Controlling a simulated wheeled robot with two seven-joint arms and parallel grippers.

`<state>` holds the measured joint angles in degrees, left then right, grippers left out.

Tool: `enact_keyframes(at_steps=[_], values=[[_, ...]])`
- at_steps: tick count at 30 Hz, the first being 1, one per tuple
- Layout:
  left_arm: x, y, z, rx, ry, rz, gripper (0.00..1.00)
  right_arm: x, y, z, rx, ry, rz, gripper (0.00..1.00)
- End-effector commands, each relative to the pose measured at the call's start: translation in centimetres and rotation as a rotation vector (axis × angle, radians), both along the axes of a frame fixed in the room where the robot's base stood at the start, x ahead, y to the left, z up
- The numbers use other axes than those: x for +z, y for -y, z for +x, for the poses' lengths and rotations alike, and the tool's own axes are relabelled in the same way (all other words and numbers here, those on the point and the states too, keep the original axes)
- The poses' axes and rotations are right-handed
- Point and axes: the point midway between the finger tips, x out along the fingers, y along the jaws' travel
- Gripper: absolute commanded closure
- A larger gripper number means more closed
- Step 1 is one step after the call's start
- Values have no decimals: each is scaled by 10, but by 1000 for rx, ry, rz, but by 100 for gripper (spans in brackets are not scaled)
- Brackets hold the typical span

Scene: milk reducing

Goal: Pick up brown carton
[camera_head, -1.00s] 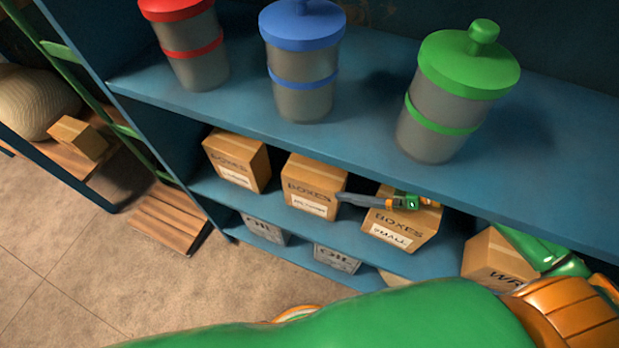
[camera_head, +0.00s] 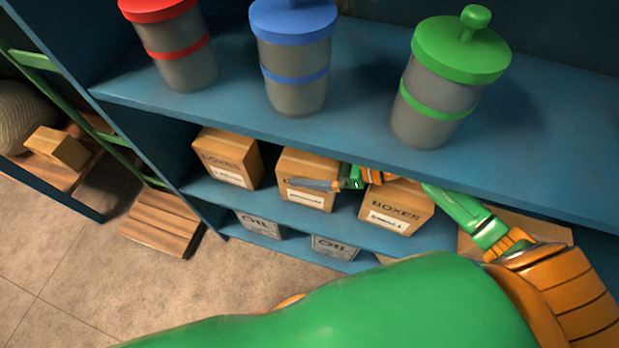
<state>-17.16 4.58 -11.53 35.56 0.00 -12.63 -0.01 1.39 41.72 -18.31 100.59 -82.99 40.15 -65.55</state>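Brown cartons stand in a row on the middle shelf: a left one (camera_head: 228,157), a middle one (camera_head: 307,166) and a right one (camera_head: 397,212), each with a white label and dark print. My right arm reaches in from the right below the upper shelf. My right gripper (camera_head: 296,183) points left, with its grey fingers in front of the middle carton's upper front face. Its fingers overlap in this view, so I cannot tell their gap or whether they touch the carton. My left gripper is not in view.
The blue upper shelf (camera_head: 560,185) lies above the gripper and carries red-lidded (camera_head: 178,50), blue-lidded (camera_head: 293,60) and green-lidded (camera_head: 440,90) canisters. Grey oil boxes (camera_head: 259,223) stand on the lowest shelf. A wooden step (camera_head: 162,222) lies on the floor at left.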

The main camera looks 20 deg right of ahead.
Motion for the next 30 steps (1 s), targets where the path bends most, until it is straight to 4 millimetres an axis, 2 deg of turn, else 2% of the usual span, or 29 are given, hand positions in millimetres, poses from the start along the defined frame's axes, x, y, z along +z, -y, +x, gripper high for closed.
enact_keyframes(at_steps=[1,9,11,20,23,28,30], values=[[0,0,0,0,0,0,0,0,0,0,0,0,0,14],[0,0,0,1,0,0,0,0,0,0,0,-1,1,86],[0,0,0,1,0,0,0,0,0,0,0,-1,1,100],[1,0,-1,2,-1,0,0,3,0,0,-1,1,1,100],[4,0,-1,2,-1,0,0,11,0,0,-1,2,1,100],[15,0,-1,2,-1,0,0,38,0,0,2,5,0,100],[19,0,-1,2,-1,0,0,39,-7,-11,3,-4,2,100]])
